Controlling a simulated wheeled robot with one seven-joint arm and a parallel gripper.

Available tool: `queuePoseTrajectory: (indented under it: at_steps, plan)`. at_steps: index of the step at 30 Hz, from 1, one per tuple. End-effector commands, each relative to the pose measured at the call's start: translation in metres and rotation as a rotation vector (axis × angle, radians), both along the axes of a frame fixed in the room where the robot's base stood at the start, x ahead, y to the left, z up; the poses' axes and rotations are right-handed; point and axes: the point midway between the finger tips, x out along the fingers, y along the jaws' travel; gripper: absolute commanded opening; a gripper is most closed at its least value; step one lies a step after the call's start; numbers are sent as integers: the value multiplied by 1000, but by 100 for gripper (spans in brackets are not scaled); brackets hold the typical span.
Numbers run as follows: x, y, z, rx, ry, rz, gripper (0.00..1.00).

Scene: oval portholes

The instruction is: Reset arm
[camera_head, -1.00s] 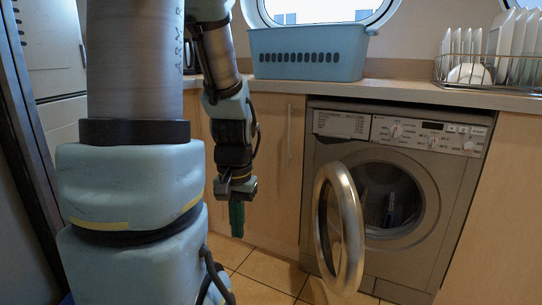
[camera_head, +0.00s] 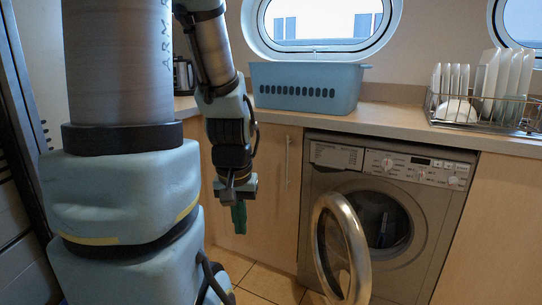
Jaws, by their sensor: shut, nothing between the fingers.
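My gripper (camera_head: 239,217) hangs pointing down at the end of my bent arm, in front of the wooden cabinet doors. Its green fingers are together and hold nothing. It is left of the washing machine (camera_head: 405,264) and apart from it. The washing machine's round door (camera_head: 362,255) stands open toward me. The drum opening (camera_head: 385,222) behind it is dark, and what is inside cannot be made out.
A blue basket (camera_head: 306,87) stands on the countertop (camera_head: 405,122) below an oval porthole (camera_head: 320,22). A dish rack (camera_head: 525,118) with white plates is at the right. A dark coffee maker (camera_head: 183,75) shows behind my arm. Tiled floor (camera_head: 270,284) is free below my gripper.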

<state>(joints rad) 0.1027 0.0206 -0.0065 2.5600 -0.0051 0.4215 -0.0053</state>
Motion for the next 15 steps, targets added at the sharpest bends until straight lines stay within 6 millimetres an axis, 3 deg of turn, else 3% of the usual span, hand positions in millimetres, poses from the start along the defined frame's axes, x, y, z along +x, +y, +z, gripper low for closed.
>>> queuePoseTrajectory:
  at_steps: [1, 6, 12, 15]
  plan:
    - [0, 0, 35, 0, 0, 0, 0]
    - [0, 0, 88, 0, 0, 0, 0]
    - [0, 0, 138, 0, 0, 0, 0]
    - [0, 0, 151, 0, 1, 0, 0]
